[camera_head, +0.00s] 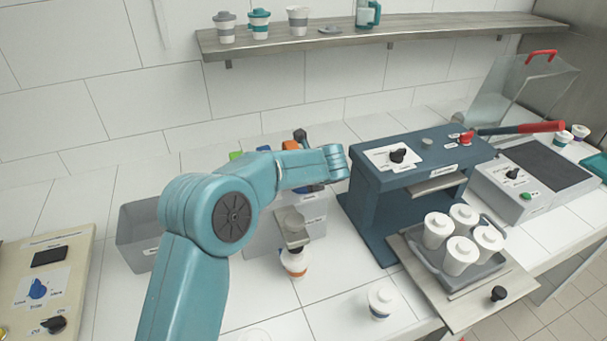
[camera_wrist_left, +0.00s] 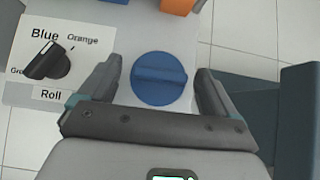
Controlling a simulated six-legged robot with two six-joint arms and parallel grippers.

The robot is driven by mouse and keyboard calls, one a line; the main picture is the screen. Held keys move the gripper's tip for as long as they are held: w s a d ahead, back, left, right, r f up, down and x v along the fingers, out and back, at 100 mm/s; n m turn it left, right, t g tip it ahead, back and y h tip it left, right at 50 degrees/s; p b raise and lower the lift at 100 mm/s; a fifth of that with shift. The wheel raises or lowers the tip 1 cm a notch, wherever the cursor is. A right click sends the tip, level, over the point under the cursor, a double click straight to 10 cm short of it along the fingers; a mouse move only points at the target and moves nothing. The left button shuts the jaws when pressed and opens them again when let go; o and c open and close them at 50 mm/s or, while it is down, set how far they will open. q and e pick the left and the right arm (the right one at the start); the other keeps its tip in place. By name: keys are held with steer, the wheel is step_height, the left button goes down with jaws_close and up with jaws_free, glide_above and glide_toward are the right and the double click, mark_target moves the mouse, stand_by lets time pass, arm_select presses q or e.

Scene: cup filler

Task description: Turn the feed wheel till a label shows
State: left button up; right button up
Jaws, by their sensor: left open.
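The feed wheel (camera_wrist_left: 160,78) is a round blue knob with a raised bar across it, seen in the left wrist view on a light grey top. My left gripper (camera_wrist_left: 156,72) is open, with one finger on each side of the wheel and a visible gap on both sides. How high the fingers are above it I cannot tell. In the head view, my left arm crosses the grey labelling machine (camera_head: 262,238) and hides its top and the wheel. No label strip shows. A roll selector (camera_wrist_left: 50,65) left of the wheel points toward "Blue". My right gripper is out of view.
A dark blue sealing machine (camera_head: 375,215) stands right of the grey machine. One cup (camera_head: 294,262) stands below my left forearm, another (camera_head: 381,301) on the front counter. A grey bin (camera_head: 135,240) stands left.

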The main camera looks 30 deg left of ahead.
arm_select(q)
steer(key=shift+w+f, duration=0.1)
steer(key=shift+d, duration=0.15)
steer(key=c, duration=1.1)
steer(key=shift+o, duration=0.2)
steer(key=shift+m, duration=0.3)
steer(key=shift+s+a+m+t+h, duration=0.25)
steer(key=shift+m+t+h, duration=0.25)
steer(key=shift+m, duration=0.2)
steer(key=shift+r+m+t+h+p, duration=0.25)
steer(key=shift+m+t+h+p, duration=0.2)
steer(key=shift+m, duration=0.25)
steer(key=shift+a+r+m+t+h+p, duration=0.15)
steer(key=shift+m+t+h+p, duration=0.1)
steer(key=shift+m+h+p, duration=0.75)
steer(key=shift+f+m+h+p, duration=0.2)
steer(key=shift+m+h+p, duration=0.45)
steer(key=shift+m+p, duration=0.55)
